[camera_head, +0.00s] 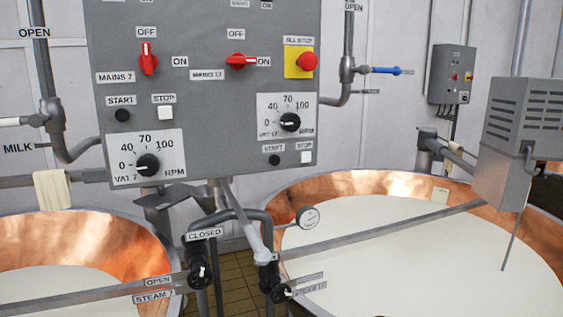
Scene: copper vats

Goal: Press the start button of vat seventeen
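A grey control panel (205,90) hangs above and between two copper vats. Its left half has a black start button (122,115), a white stop button (166,113) and a speed dial (148,164) that seems marked vat 7. Its right half has a black start button (274,160), a white stop button (307,157) and a speed dial (290,122) whose vat number is too small to read surely. The left red mains switch (148,59) points up at OFF; the right one (241,60) lies sideways at ON. My gripper is not in view.
A red emergency stop (308,62) sits on yellow at the panel's right. Pipes and black valves (199,273) stand below the panel. The left vat (110,240) and right vat (345,183) hold white liquid. A grey motor box (520,130) overhangs the right vat.

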